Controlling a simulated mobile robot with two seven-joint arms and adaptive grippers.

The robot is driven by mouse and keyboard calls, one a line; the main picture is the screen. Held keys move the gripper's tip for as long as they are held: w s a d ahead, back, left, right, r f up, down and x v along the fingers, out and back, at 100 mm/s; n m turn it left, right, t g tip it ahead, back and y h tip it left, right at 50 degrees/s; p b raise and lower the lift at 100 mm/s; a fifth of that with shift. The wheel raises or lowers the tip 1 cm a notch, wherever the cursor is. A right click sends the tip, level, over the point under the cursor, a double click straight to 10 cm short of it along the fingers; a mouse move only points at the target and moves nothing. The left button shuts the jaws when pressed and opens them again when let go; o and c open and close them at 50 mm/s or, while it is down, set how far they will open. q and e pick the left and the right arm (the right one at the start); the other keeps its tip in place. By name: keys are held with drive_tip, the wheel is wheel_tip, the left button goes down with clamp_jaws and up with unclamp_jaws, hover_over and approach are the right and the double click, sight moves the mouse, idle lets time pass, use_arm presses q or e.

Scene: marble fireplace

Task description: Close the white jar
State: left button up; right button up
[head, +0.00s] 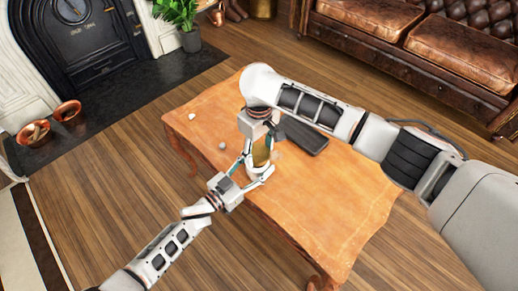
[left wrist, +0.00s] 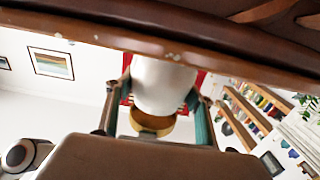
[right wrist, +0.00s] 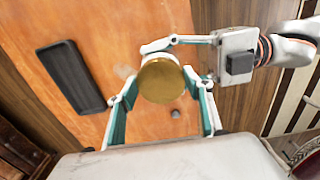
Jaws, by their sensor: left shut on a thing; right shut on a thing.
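The white jar (head: 256,172) is at the near edge of the wooden table, partly hidden by fingers. It also shows in the left wrist view (left wrist: 163,85), between the left fingers. My left gripper (head: 260,166) is shut on the jar from the front left. The round gold lid (head: 261,153) is at the jar's mouth; its top faces the camera in the right wrist view (right wrist: 162,80). My right gripper (head: 260,147) points down from above and is shut on the lid. I cannot tell whether the lid is fully seated.
The wooden table (head: 320,205) has free room to the right. A dark tray-like object (head: 303,136) lies behind the grippers, under my right arm. A small grey ball (head: 222,146) and a small white object (head: 192,117) lie to the left. A leather sofa (head: 400,45) stands behind.

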sight(256, 153)
drive_tip(key=shift+f, duration=0.1)
drive_tip(key=shift+f, duration=0.8)
drive_tip(key=shift+f, duration=0.55)
drive_tip(key=m, duration=0.6)
drive_tip(key=shift+s+a, duration=0.1)
drive_tip(key=shift+a, duration=0.1)
drive_tip(key=m, duration=0.5)
drive_tip(key=shift+a+m, duration=0.15)
drive_tip(key=shift+m, duration=0.15)
drive_tip(key=m, duration=0.7)
drive_tip(key=shift+a, duration=0.15)
drive_tip(key=m, duration=0.3)
drive_tip(key=shift+a+m, duration=0.1)
drive_tip(key=shift+m, duration=0.3)
drive_tip(key=m, duration=0.3)
drive_tip(key=shift+w+m, duration=0.3)
